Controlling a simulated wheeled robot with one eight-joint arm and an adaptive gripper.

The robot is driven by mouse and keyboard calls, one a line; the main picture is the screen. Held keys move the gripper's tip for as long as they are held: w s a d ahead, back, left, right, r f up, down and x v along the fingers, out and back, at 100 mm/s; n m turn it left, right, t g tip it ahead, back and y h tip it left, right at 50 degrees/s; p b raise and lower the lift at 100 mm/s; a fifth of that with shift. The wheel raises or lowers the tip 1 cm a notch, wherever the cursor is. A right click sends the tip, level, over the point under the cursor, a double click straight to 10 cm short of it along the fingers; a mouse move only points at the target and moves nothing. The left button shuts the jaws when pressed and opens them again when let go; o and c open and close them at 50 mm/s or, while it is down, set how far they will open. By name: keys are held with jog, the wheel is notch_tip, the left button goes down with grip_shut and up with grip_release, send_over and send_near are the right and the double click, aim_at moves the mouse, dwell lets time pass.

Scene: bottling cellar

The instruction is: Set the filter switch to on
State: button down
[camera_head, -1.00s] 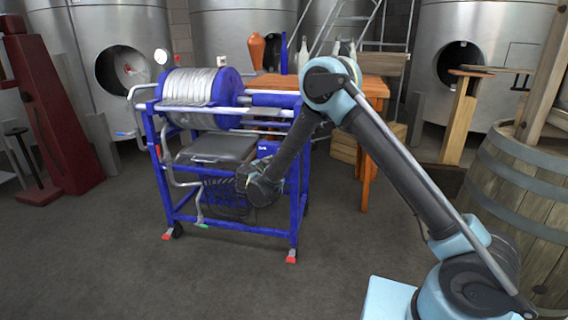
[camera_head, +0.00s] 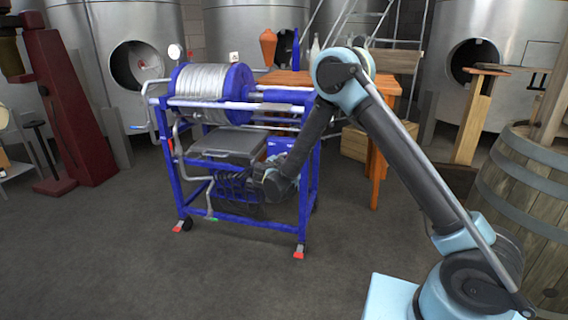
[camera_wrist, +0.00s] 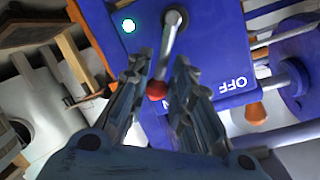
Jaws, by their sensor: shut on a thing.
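The filter switch is a metal lever (camera_wrist: 172,40) with a red ball tip (camera_wrist: 156,91) on a blue box (camera_wrist: 215,50). In the wrist view, the lever runs from its pivot near the top down between my fingers. White "OFF" lettering shows right of it, and another marking is mostly hidden behind my right finger. A lit whitish-green lamp (camera_wrist: 129,25) is on the box left of the pivot. My gripper (camera_wrist: 160,70) is shut on the lever close to the red tip. In the head view, the blue box (camera_head: 279,147) is on the cart, with my gripper beside it, partly hidden.
Steel tanks (camera_head: 255,35) line the back. A barrel (camera_head: 525,180) stands at right. The floor in front is clear.

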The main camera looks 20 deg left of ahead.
jog(key=c, duration=1.7)
grip_release()
jog(key=shift+s+f, duration=0.1)
jog(key=shift+s, duration=0.05)
jog(key=v, duration=1.1)
jog(key=shift+s+d, duration=0.1)
jog(key=shift+s, duration=0.25)
